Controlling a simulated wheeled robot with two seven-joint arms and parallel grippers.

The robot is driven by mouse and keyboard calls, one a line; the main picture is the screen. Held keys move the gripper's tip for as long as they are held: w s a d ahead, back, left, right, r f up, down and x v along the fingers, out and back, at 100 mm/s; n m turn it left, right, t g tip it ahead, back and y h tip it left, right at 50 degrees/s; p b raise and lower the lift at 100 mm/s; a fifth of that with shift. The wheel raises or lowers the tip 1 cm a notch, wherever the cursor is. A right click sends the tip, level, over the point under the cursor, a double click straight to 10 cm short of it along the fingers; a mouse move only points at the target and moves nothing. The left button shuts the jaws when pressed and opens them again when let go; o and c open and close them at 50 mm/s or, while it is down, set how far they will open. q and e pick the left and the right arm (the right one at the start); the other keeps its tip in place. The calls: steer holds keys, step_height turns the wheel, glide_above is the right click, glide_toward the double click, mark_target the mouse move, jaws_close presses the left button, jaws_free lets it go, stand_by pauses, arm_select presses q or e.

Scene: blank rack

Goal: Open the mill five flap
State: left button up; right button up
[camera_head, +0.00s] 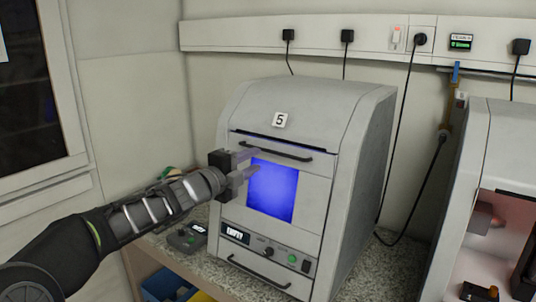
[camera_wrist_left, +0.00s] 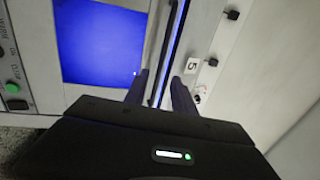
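The mill marked 5 (camera_head: 345,115) is a grey box with a number tag (camera_head: 280,120) on its upper front. Its flap has a glowing blue window (camera_head: 272,190), which also shows in the left wrist view (camera_wrist_left: 100,42). A dark bar handle (camera_head: 285,154) runs along the flap's top, below a narrow slot. The flap looks shut. My left gripper (camera_head: 256,162) is at the handle's left part, fingers apart. In the left wrist view the fingers (camera_wrist_left: 160,90) lie on both sides of the handle (camera_wrist_left: 156,35); I cannot tell whether they touch it. My right gripper is not identifiable.
A second grey machine with an open, reddish interior (camera_head: 500,220) stands at the right. A small dark control box (camera_head: 187,237) sits on the speckled counter (camera_head: 385,270) left of the mill. Cables hang from the wall rail (camera_head: 300,35). A lower handle (camera_head: 258,272) crosses the mill's base.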

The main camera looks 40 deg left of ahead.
mark_target(270, 152)
arm_select(q)
steer(key=w, duration=0.7)
steer(key=shift+w+f, duration=0.1)
steer(key=shift+w, duration=0.05)
steer(key=shift+c, duration=0.4)
jaws_close()
stand_by(0.9)
